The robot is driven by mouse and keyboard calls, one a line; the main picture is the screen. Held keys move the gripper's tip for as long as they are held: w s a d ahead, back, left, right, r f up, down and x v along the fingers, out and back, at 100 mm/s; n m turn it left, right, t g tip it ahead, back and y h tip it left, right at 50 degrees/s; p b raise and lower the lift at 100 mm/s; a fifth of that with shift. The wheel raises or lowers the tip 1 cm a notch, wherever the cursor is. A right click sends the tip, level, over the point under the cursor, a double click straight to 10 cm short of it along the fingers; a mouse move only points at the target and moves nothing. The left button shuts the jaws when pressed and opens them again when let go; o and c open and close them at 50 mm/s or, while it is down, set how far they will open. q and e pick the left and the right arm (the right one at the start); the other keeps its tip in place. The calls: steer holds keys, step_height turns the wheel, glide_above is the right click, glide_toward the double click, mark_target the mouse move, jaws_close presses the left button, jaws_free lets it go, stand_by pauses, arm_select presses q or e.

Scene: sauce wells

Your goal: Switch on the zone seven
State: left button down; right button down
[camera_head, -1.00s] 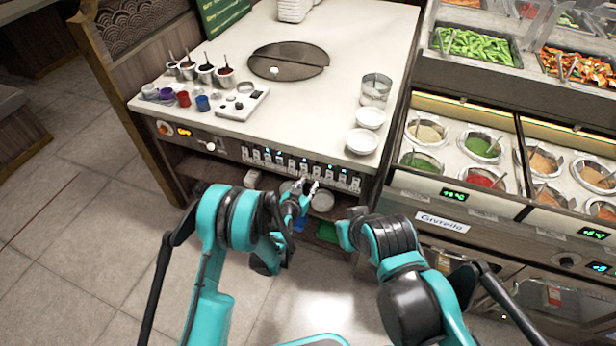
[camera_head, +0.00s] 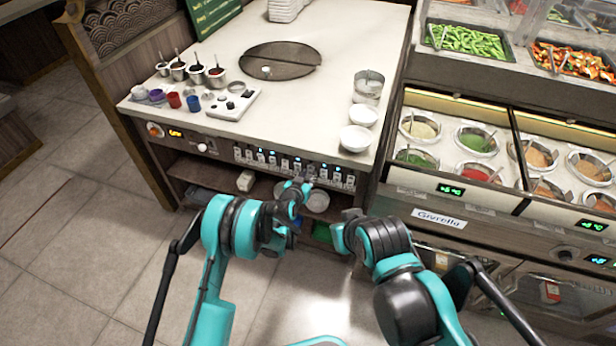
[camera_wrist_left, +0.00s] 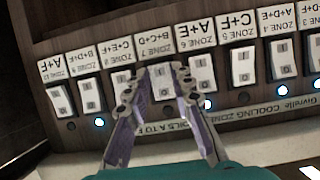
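A switch panel (camera_head: 262,157) with a row of white rocker switches runs along the counter's front. In the left wrist view the panel is upside down, and the zone 7 label (camera_wrist_left: 154,46) reads B+C+D. The zone 7 switch (camera_wrist_left: 161,84) shows between the fingertips of my left gripper (camera_wrist_left: 161,71). The fingers are apart, with nothing held; I cannot tell whether a tip touches the switch. My right gripper is not visible.
Neighbouring zone 6 (camera_wrist_left: 203,73) and zone 8 (camera_wrist_left: 121,82) switches sit close on both sides. Blue lamps are lit at zones 9, 6 and 4; zone 5's is dark. White bowls (camera_head: 356,138) stand on the counter (camera_head: 300,108). A lit food display (camera_head: 462,200) is at right.

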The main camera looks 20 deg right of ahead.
arm_select(q)
steer(key=shift+f+t+h, duration=0.25)
steer(key=shift+t+h, duration=0.15)
steer(key=shift+t, duration=0.1)
steer(key=shift+f+t+h, duration=0.15)
steer(key=shift+t+h, duration=0.35)
steer(key=shift+t, duration=0.2)
steer(key=c, duration=1.6)
jaws_free()
steer(key=shift+d, duration=0.1)
